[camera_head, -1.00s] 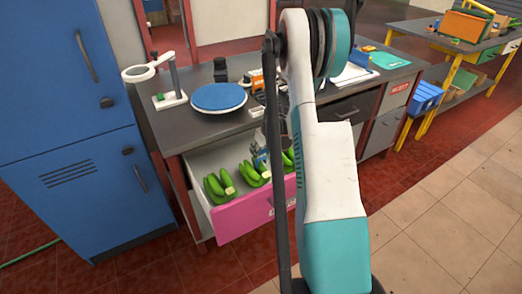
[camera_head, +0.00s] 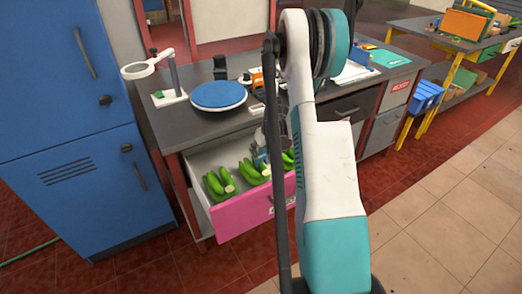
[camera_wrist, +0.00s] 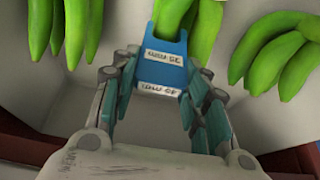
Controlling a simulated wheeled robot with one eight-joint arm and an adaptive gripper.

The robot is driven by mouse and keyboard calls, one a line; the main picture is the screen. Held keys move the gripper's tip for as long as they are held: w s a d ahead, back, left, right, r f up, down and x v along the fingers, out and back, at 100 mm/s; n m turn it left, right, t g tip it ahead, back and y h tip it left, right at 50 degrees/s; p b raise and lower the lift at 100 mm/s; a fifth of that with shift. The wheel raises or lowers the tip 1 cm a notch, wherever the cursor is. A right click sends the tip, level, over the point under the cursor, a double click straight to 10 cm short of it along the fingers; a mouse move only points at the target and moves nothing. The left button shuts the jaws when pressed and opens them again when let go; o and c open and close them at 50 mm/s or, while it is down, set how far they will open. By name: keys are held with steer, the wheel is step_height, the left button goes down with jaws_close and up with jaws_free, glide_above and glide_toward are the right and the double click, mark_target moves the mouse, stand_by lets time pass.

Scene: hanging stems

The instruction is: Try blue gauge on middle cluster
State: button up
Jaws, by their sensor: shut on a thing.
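Three clusters of green banana-like fruit show in an open pink-fronted drawer (camera_head: 245,212): the left cluster (camera_head: 217,185), the middle cluster (camera_head: 253,172) and the right cluster (camera_head: 288,160). In the wrist view the middle cluster (camera_wrist: 200,28) is at top centre, between the left cluster (camera_wrist: 58,28) and the right cluster (camera_wrist: 268,58). My gripper (camera_wrist: 163,70) is shut on the blue gauge (camera_wrist: 163,72), a small plate with white labels. The gauge overlaps the lower ends of the middle cluster. I cannot tell whether a finger sits within its opening.
The grey bench (camera_head: 190,128) above the drawer carries a round blue plate (camera_head: 218,95) and a magnifier stand (camera_head: 172,90). A blue cabinet (camera_head: 75,150) stands left. The drawer's pale walls and floor surround the clusters. My arm hides part of the drawer's right side.

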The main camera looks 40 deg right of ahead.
steer(key=shift+f+b, duration=0.4)
steer(key=shift+f, duration=0.2)
stand_by(0.3)
steer(key=shift+r, duration=0.15)
stand_by(0.4)
steer(key=shift+r+p, duration=2.4)
steer(key=shift+r, duration=1.75)
